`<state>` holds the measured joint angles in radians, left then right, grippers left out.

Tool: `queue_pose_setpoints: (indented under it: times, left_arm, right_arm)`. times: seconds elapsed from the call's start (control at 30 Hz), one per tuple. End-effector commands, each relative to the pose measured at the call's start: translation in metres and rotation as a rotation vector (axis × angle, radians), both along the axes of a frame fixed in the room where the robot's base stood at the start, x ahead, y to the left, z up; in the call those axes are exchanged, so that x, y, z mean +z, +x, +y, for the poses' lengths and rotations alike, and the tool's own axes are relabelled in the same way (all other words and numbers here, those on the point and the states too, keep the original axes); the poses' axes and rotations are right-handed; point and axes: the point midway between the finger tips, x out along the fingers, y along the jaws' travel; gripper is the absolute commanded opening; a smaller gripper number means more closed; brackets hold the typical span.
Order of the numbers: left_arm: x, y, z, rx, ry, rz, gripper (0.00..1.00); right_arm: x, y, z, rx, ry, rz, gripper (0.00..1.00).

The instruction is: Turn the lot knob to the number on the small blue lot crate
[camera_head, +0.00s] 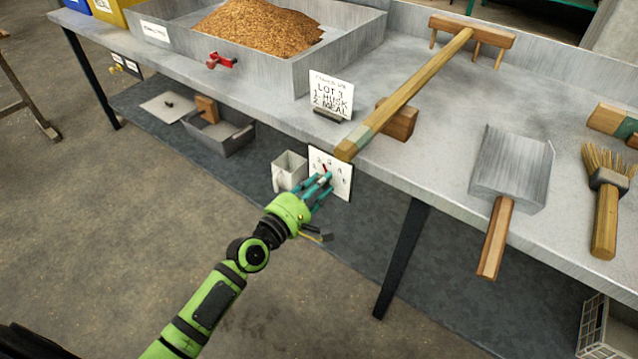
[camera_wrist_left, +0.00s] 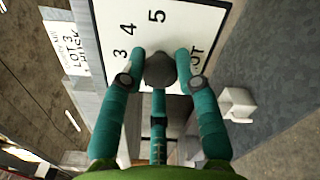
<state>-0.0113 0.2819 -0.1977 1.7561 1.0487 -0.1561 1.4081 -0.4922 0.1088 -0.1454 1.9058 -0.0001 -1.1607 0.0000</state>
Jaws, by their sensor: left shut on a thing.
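The lot knob is a dark round knob (camera_wrist_left: 160,70) on a white dial plate (camera_wrist_left: 110,18), which also shows on the table's front edge in the head view (camera_head: 343,184). The numbers 3, 4 and 5 and part of the word LOT are readable in the left wrist view. My left gripper (camera_head: 324,180) is shut on the knob, with its teal fingers around it. The fingers hide part of the dial, and I cannot tell which number the knob points to. A blue container (camera_head: 76,5) is cut off at the top left; no number is readable on it. My right gripper is not in view.
A card reading LOT 3, 1 HUSK, 2 MEAL (camera_head: 331,93) stands above the dial. A wooden rake (camera_head: 415,78) lies across the table, its handle end close above the plate. A white cup-like container (camera_head: 289,170) is beside my gripper. A red valve handle (camera_head: 221,61) sits left.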

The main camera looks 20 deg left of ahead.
Motion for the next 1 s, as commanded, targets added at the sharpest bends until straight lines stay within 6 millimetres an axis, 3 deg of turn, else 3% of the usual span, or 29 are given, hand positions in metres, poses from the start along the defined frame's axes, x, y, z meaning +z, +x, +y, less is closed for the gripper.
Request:
queue_pose_setpoints:
  times: [0.33, 1.0]
  left_arm:
    - [-0.002, 0.000, 0.002, 0.001, 0.317, -0.107, 0.00]
    - [0.002, 0.001, 0.003, 0.003, 0.915, -0.327, 0.00]
  right_arm:
    - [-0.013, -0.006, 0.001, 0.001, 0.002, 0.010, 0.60]
    - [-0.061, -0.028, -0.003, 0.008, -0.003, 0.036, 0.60]
